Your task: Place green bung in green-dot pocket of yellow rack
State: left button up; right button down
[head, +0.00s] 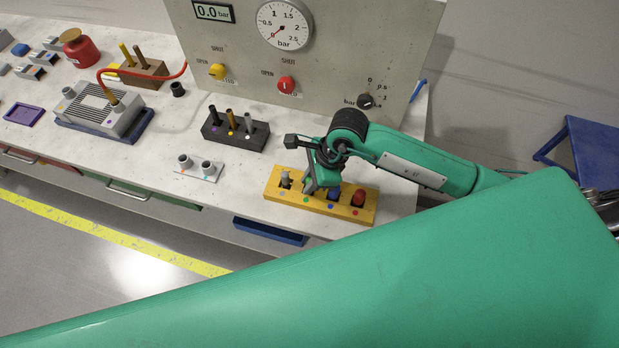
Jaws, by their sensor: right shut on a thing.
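The yellow rack (285,206) lies near the front edge of the bench. Its row of pockets has coloured dots in front. A grey bung (285,178) stands in the leftmost pocket, a blue bung (334,194) in the blue-dot pocket, and a red bung (358,197) in the red-dot pocket. My right gripper (310,188) points down at the green-dot pocket, with the green dot (306,200) just in front of it. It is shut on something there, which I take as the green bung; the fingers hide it. I cannot tell how deep it sits. My left gripper is out of view.
A dark block with upright pins (236,138) and a pale plate with two grey cups (200,173) stand left of the rack. The gauge panel (340,70) rises behind. A blue tray (270,231) hangs below the bench edge. My green arm link covers the foreground.

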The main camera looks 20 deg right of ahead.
jog(key=shift+f, duration=0.15)
jog(key=c, duration=1.3)
grip_release()
jog(key=shift+c, duration=0.2)
jog(key=shift+r, duration=0.3)
jog(key=b+v, duration=0.2)
jog(key=v, duration=0.9)
jog(key=shift+d+r+b, duration=0.25)
jog(key=shift+r+b, duration=0.05)
jog(key=shift+b, duration=0.05)
